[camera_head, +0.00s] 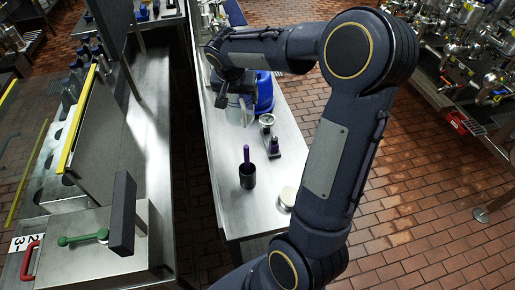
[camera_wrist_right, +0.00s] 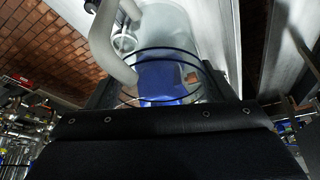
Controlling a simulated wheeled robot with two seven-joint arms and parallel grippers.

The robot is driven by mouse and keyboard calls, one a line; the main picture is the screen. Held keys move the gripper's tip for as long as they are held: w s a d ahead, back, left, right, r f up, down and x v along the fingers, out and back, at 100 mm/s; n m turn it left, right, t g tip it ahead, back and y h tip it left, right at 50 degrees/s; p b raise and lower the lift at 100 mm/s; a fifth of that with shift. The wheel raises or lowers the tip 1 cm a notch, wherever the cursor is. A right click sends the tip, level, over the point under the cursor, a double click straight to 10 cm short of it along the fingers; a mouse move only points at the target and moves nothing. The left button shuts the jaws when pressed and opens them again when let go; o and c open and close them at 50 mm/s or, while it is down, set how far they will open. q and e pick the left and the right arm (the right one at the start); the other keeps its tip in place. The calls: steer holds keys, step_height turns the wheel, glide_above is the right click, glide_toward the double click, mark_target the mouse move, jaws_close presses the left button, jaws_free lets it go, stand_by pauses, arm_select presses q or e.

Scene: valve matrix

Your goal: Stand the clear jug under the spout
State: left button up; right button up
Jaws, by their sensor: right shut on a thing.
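The clear jug (camera_head: 240,112) is see-through and pale, with a thick handle (camera_wrist_right: 112,48) in the right wrist view. My right gripper (camera_head: 222,98) is shut on the jug, over the far part of the narrow steel table. In the right wrist view the jug (camera_wrist_right: 165,32) fills the space between the fingers, and blue shows through it. A blue container (camera_head: 265,92) stands right behind the jug in the head view. I cannot make out a spout, nor whether the jug's base touches the table. My left gripper is not in view.
On the steel table (camera_head: 231,216) stand a dark cup (camera_head: 247,178) with a purple-handled tool, a small purple-marked device (camera_head: 271,143) and a round pale dish (camera_head: 287,197). A steel counter with a green lever (camera_head: 84,238) is at left.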

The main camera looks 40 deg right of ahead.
mark_target(239, 110)
step_height(239, 110, down, 5)
steer(key=b, duration=0.4)
steer(key=shift+s+f, duration=0.1)
step_height(239, 110, down, 9)
steer(key=shift+f+p, duration=0.1)
steer(key=shift+p, duration=0.25)
steer(key=shift+f, duration=0.4)
steer(key=shift+f+b, duration=0.2)
steer(key=shift+b, duration=0.1)
steer(key=o, duration=1)
steer(key=shift+r, duration=0.1)
